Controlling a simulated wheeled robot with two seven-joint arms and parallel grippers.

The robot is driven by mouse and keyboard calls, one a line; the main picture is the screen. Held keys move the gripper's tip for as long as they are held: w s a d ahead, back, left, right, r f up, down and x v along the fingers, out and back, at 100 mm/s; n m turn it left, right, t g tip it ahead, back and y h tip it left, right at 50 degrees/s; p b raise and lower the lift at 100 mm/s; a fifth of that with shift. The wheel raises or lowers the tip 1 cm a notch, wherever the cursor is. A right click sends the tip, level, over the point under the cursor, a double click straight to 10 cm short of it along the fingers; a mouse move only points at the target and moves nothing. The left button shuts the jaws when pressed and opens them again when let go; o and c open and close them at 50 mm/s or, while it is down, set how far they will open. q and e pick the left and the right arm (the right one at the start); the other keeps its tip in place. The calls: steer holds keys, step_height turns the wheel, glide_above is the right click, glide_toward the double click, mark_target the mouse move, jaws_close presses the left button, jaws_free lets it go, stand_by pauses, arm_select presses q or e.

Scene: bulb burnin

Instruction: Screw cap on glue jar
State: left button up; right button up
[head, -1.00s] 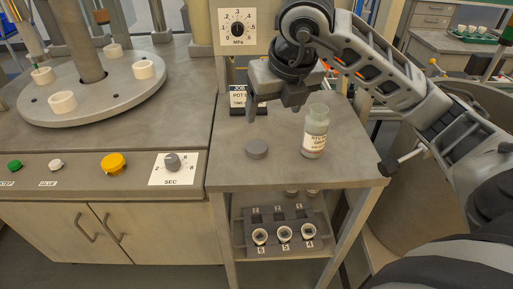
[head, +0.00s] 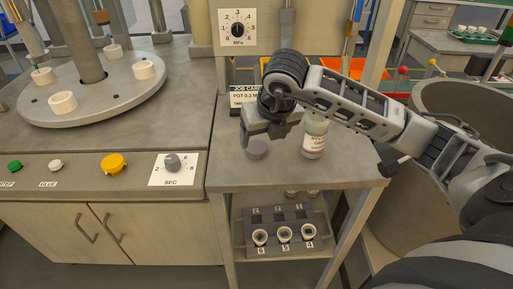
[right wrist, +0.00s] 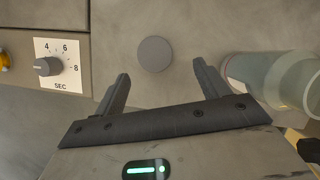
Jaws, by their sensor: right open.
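The grey round cap (head: 256,150) lies flat on the small grey side table (head: 230,176). The glue jar (head: 314,138), pale with a white label, stands upright to the right of the cap; my right arm hides part of its top. My right gripper (head: 258,138) is open and empty, close to the cap. In the right wrist view the cap (right wrist: 154,54) lies ahead, between the lines of the two spread fingers (right wrist: 160,85), apart from both. The jar (right wrist: 275,80) shows there just right of the right finger. My left gripper is not in view.
A job card (head: 243,96) stands at the table's back. A rack with several small white cups (head: 284,234) sits on the shelf below. The bench at left has a timer dial (head: 172,161) and a yellow button (head: 113,164). The tabletop's front is clear.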

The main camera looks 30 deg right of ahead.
mark_target(257, 147)
steer(key=x, duration=0.5)
steer(key=shift+w+a+p, duration=0.3)
steer(key=shift+p, duration=0.1)
steer(key=c, duration=1)
